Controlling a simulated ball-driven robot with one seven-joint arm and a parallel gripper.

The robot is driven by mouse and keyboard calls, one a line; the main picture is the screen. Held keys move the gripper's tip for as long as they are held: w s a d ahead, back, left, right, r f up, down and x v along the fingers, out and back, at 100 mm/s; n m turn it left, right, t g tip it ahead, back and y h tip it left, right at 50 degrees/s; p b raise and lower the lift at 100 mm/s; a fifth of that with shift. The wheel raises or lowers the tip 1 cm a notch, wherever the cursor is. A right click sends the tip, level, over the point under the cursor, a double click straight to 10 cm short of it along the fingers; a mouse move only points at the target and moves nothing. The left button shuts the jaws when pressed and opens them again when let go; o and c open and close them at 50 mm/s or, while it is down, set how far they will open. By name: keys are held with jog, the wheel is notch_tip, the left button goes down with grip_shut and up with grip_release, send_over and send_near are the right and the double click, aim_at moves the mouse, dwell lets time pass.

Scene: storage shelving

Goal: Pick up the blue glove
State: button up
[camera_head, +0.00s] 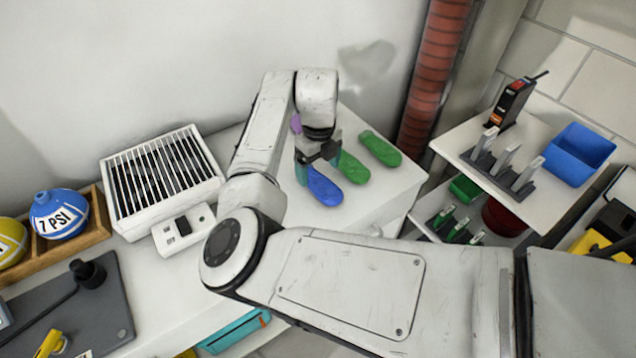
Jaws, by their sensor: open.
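The blue glove (324,188) lies on the white counter (372,200), below my gripper in the picture. My gripper (309,172) points down at the upper left end of the blue glove, and its jaws are open. The gripper and wrist cover part of that end. I cannot tell whether the fingers touch the glove. A green glove (353,168) lies just right of the blue one, and a second green glove (380,149) lies farther right. A purple item (296,123) shows partly behind my arm.
A white slatted box (162,178) stands left of my arm, with a small white device (184,230) in front. A blue ball (59,215) marked "7 PSI" sits in a wooden tray. At right, a shelf (450,143) holds a rack of tools (500,165) and a blue bin (577,154).

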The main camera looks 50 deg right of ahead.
aim_at(319, 180)
jog(key=shift+w+d+f, duration=0.1)
jog(key=shift+d+f, duration=0.05)
jog(key=shift+f, duration=1.2)
jog(key=shift+w+d+f, duration=0.1)
jog(key=shift+f, duration=1.2)
jog(key=shift+c, duration=0.5)
jog(key=c, duration=1.1)
